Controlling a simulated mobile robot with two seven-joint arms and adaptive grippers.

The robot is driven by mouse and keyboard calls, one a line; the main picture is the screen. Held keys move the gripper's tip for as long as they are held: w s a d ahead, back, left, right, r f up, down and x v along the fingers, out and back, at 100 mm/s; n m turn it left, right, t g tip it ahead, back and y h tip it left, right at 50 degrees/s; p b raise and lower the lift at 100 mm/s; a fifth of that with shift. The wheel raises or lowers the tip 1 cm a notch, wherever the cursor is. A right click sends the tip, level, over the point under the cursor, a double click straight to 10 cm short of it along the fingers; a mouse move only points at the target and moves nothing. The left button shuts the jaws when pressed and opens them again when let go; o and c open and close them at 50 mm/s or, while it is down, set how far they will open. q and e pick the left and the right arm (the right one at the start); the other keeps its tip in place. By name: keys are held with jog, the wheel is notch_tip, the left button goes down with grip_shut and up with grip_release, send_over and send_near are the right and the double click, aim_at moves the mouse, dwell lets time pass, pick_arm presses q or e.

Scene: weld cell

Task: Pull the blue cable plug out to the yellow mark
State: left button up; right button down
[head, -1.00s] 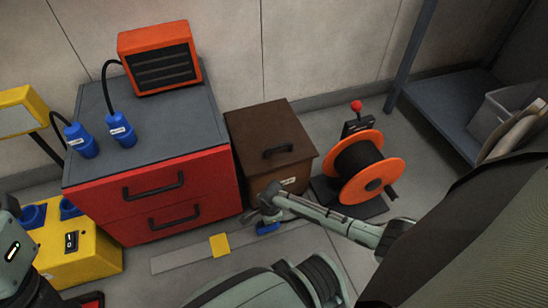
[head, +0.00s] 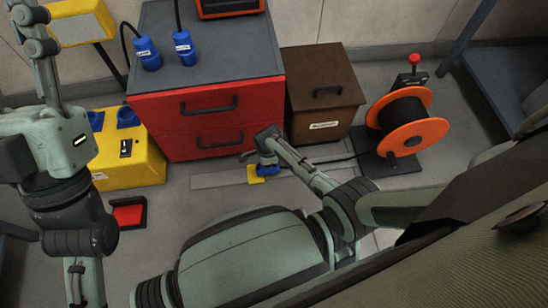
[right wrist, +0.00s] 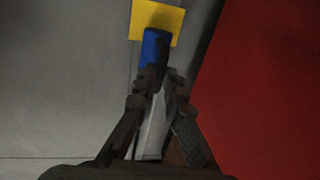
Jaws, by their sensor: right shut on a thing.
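The blue cable plug (head: 268,171) lies low by the floor in front of the red cabinet. My right gripper (head: 262,158) is shut on it; in the right wrist view the fingers (right wrist: 156,82) close around the near end of the blue plug (right wrist: 151,48). The yellow mark (head: 255,180) is on a grey floor strip (head: 215,180). The plug's front end overlaps the edge of the yellow mark (right wrist: 158,18) in both views; whether it touches the floor I cannot tell. A black cable (head: 338,159) runs from the plug side toward the orange reel. My left arm shows, but its gripper does not.
The red cabinet (head: 225,135) stands behind the strip, with two other blue plugs (head: 147,54) (head: 185,48) on top. A brown box (head: 322,105) and an orange reel (head: 417,138) stand right. A yellow socket box (head: 125,170) is left.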

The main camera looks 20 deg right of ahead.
jog(key=shift+a, duration=0.2)
jog(key=c, duration=1.6)
grip_release()
jog(key=shift+d, duration=0.1)
